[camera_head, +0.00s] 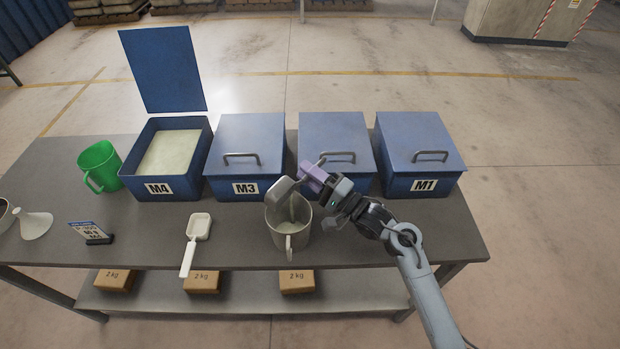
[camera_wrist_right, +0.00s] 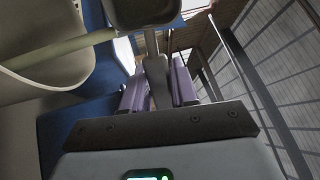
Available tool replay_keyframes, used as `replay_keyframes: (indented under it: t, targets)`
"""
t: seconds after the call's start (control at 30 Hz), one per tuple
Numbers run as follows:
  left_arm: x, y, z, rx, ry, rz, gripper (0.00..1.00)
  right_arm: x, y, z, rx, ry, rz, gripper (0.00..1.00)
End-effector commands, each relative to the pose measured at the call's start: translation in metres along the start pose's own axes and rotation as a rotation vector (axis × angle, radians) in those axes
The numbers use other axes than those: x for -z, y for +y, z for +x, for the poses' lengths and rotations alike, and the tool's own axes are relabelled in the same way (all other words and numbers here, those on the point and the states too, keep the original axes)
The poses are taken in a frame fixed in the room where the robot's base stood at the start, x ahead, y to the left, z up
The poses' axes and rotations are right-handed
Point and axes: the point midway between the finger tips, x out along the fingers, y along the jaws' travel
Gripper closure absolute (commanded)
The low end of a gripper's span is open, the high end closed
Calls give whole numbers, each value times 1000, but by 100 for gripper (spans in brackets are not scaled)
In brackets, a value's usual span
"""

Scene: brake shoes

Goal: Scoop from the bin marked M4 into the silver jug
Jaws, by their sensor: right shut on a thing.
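The bin marked M4 (camera_head: 205,148) stands on the table with its blue lid (camera_head: 162,69) raised; pale, fine material (camera_head: 168,152) lies inside. The silver jug (camera_head: 289,240) stands upright near the table's front, right of the white scoop. My right gripper (camera_head: 314,177) is shut on the handle of a grey metal scoop (camera_head: 281,190). The scoop also shows at the top of the right wrist view (camera_wrist_right: 145,14). My left gripper is out of view.
Closed bins M3 (camera_head: 247,160), an unreadable one (camera_head: 335,150) and M1 (camera_head: 420,150) stand behind the jug. The front right tabletop is clear.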

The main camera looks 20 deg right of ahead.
Motion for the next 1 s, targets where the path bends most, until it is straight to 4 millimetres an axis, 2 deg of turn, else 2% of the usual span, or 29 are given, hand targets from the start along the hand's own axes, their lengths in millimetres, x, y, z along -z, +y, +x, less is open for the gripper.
replay_keyframes:
  t: [0.03,0.5,1.0]
  targets:
    - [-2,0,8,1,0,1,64,0,4,-1,20,0,2,100]
    - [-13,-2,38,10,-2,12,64,-1,5,-2,182,-1,12,100]
    - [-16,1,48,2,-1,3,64,0,3,-2,250,-1,15,100]
